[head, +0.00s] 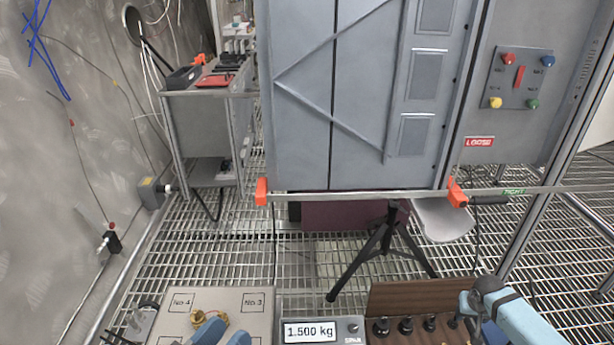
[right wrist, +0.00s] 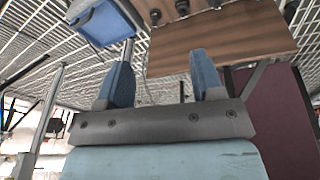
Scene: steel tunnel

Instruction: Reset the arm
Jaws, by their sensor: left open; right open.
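My left gripper (head: 224,331) shows only its blue fingers at the bottom edge of the head view. They are spread apart, over a pale board (head: 250,300) marked No.4 and No.3. A small brass-coloured part (head: 200,318) lies by the left finger; I cannot tell whether they touch. My right gripper (head: 466,303) is at the lower right of the head view, beside the brown wooden rack (head: 400,295). In the right wrist view, the right gripper (right wrist: 161,62) has its two blue fingers apart, with nothing held between them.
A scale display (head: 310,332) reading 1.500 kg stands between the board and the rack. The rack holds several black knobbed items. A black tripod (head: 385,245) stands behind. A large grey cabinet door (head: 350,90) and a button panel (head: 518,78) are ahead. A side table (head: 205,92) is left.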

